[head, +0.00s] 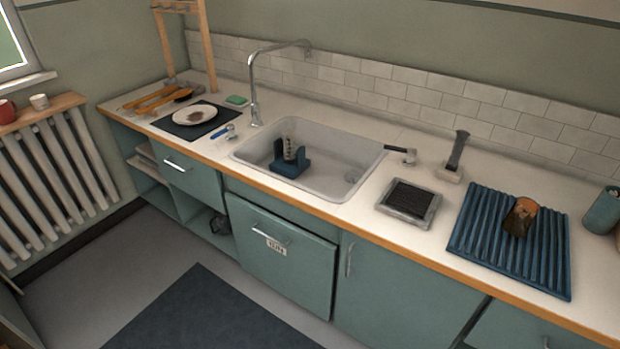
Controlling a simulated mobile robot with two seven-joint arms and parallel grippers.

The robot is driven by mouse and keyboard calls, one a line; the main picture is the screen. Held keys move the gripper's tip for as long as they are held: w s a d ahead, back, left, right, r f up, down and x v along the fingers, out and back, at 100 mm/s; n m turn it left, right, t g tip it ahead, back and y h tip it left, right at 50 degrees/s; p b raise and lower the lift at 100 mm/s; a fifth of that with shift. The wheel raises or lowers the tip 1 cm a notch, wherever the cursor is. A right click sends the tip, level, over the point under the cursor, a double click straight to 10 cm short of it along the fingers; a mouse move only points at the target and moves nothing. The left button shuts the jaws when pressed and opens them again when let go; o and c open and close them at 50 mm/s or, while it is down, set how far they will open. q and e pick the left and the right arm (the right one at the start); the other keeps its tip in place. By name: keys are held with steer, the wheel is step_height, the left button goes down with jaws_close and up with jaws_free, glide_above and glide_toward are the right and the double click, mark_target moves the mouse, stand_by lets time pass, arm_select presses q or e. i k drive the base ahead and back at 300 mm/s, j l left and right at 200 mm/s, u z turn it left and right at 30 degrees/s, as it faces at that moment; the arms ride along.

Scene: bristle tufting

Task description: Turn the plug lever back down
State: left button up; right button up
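A small lever with a black handle (397,149) and a chrome base sits on the counter at the right edge of the sink. Its handle lies roughly level and points left toward the basin. The white sink (322,187) has a round drain (351,177) near its right end; I cannot tell whether the plug is raised. A blue holder (289,166) with a pale ribbed piece upright in it stands in the basin. Neither of my grippers is in view.
A dark upright handle on a pale block (448,174), a grey tray with a black pad (411,202) and a blue ribbed mat (508,243) bearing a brown brush (520,217) lie to the right. A tall chrome tap (254,90) stands behind the sink.

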mark_target(411, 152)
steer(key=i+l+z, duration=0.1)
steer(key=i+z, duration=0.2)
steer(key=i, duration=0.25)
steer(key=i+z, duration=0.3)
steer(key=i, duration=0.2)
steer(key=j+u, duration=0.15)
steer(key=u, duration=0.2)
steer(key=j+u, duration=0.15)
steer(key=u, duration=0.2)
